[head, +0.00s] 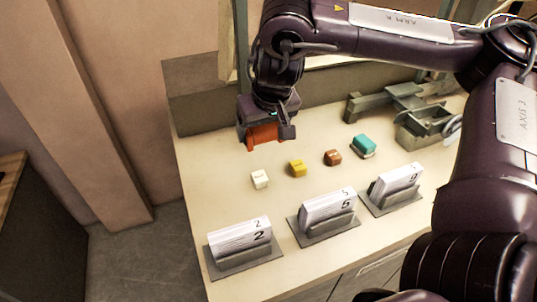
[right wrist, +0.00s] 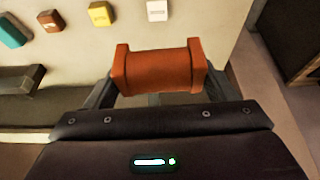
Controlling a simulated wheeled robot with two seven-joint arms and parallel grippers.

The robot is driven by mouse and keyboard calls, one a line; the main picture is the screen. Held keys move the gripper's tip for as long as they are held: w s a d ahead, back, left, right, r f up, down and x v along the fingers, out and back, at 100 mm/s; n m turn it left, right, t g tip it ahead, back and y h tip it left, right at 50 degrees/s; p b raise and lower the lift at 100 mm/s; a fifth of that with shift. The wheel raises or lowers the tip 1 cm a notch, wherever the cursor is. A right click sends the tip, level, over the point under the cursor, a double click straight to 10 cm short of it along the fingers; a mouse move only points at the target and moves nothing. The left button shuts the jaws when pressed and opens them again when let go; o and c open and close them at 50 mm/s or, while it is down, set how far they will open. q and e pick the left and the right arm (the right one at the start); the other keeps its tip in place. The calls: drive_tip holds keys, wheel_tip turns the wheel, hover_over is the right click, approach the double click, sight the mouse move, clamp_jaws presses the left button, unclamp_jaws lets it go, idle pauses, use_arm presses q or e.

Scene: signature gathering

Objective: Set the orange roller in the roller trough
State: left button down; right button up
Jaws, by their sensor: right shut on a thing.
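The orange roller (head: 264,136) is held above the back left of the table. My right gripper (head: 267,131) is shut on it. In the right wrist view the roller (right wrist: 158,68) lies crosswise between the fingers, with wider ends and a narrower middle. A grey fixture (head: 425,124) with an open box-like part stands at the back right of the table, well to the right of the roller. I cannot tell for sure which part of it is the roller trough. My arm hides some of that corner. My left gripper is not in view.
White (head: 260,179), yellow (head: 298,168), brown (head: 333,157) and teal (head: 363,146) blocks stand in a row on the table (head: 210,195). Several grey holders with numbered white cards, one at front left (head: 240,238), line the front. A low wall (head: 205,95) is behind.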

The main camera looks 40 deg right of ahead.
drive_tip(key=f+b, duration=0.2)
drive_tip(key=f, duration=0.2)
drive_tip(key=f+b, duration=0.2)
drive_tip(key=f, duration=0.3)
drive_tip(key=f+b, duration=0.2)
drive_tip(key=f, duration=0.2)
drive_tip(key=shift+s+d+f+b, duration=0.1)
drive_tip(key=shift+s+f+b, duration=0.05)
drive_tip(key=shift+s+b, duration=0.25)
drive_tip(key=shift+f+b, duration=0.5)
drive_tip(key=shift+f, duration=0.35)
drive_tip(key=shift+s+f, duration=0.1)
drive_tip(key=shift+f, duration=0.05)
wheel_tip(320, 180, down, 3)
drive_tip(key=shift+f+b, duration=0.2)
drive_tip(key=shift+b, duration=1)
drive_tip(key=shift+f, duration=0.15)
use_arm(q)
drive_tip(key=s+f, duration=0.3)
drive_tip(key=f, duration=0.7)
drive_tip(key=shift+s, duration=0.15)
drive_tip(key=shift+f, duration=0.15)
